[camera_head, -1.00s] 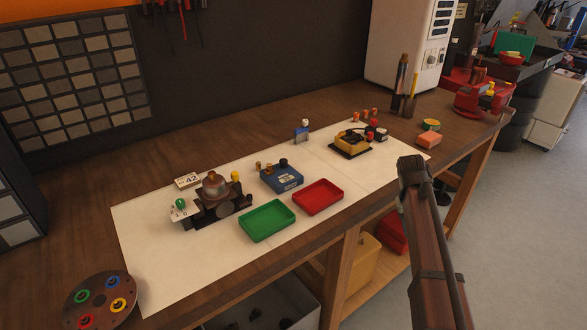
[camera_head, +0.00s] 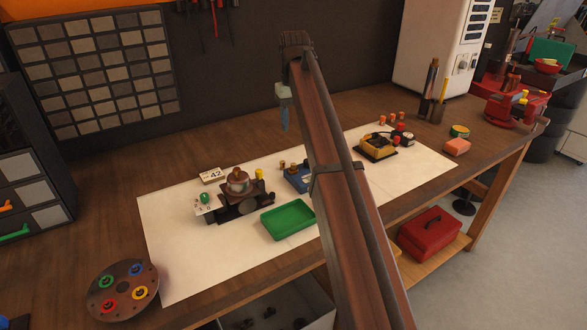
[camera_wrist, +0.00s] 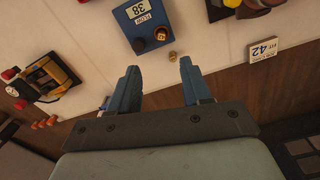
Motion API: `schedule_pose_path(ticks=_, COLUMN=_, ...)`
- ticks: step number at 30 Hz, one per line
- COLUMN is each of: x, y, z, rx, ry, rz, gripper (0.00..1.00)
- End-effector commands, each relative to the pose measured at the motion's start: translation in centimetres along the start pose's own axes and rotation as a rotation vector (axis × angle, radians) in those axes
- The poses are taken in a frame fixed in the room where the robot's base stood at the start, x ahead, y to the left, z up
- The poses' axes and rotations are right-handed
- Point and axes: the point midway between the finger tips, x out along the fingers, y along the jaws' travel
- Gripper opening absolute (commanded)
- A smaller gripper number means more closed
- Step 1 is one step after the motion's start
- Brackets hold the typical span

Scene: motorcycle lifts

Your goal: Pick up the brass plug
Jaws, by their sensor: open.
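A small brass plug (camera_wrist: 172,55) stands on the pale mat just beside the blue box in the wrist view. A second brass piece (camera_wrist: 161,34) sits on the edge of the blue box (camera_wrist: 146,18), near a black knob. In the head view the brass pieces (camera_head: 282,164) show at the back of the blue box (camera_head: 298,180), partly hidden by my arm. My gripper (camera_wrist: 158,68) is open and empty, its blue fingers apart above the bench, with the plug in view between and beyond the fingertips. In the head view the gripper (camera_head: 284,115) is high, behind the mat.
A brown device with a domed brass top (camera_head: 238,185) stands left of the blue box, near a "42" card (camera_head: 211,175). A green tray (camera_head: 287,220) lies in front. A yellow device (camera_head: 376,147) stands to the right. My arm crosses the mat's middle.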

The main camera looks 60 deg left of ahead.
Motion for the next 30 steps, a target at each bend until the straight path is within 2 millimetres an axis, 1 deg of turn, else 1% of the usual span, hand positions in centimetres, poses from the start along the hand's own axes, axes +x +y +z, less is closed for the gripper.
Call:
schedule_pose_path(ticks=2, x=0.1, y=-0.3, z=-0.1, rx=-0.005, ry=0.000, rz=-0.003, gripper=0.48)
schedule_pose_path(ticks=5, x=0.9, y=-0.3, z=-0.1, rx=-0.005, ry=0.000, rz=-0.004, gripper=0.48)
schedule_pose_path(ticks=11, x=3.9, y=-0.3, z=0.0, rx=-0.004, ry=-0.001, rz=-0.003, gripper=0.48)
schedule_pose_path(ticks=15, x=6.4, y=-0.3, z=0.0, rx=-0.004, ry=-0.001, rz=-0.003, gripper=0.48)
schedule_pose_path(ticks=18, x=7.7, y=-0.3, z=0.0, rx=-0.004, ry=0.000, rz=-0.003, gripper=0.48)
schedule_pose_path(ticks=21, x=8.4, y=-0.3, z=-0.1, rx=-0.004, ry=0.001, rz=-0.003, gripper=0.48)
schedule_pose_path(ticks=26, x=9.1, y=-0.3, z=-0.1, rx=-0.004, ry=0.000, rz=-0.003, gripper=0.48)
schedule_pose_path(ticks=30, x=10.5, y=-0.3, z=-0.1, rx=-0.004, ry=0.000, rz=-0.003, gripper=0.48)
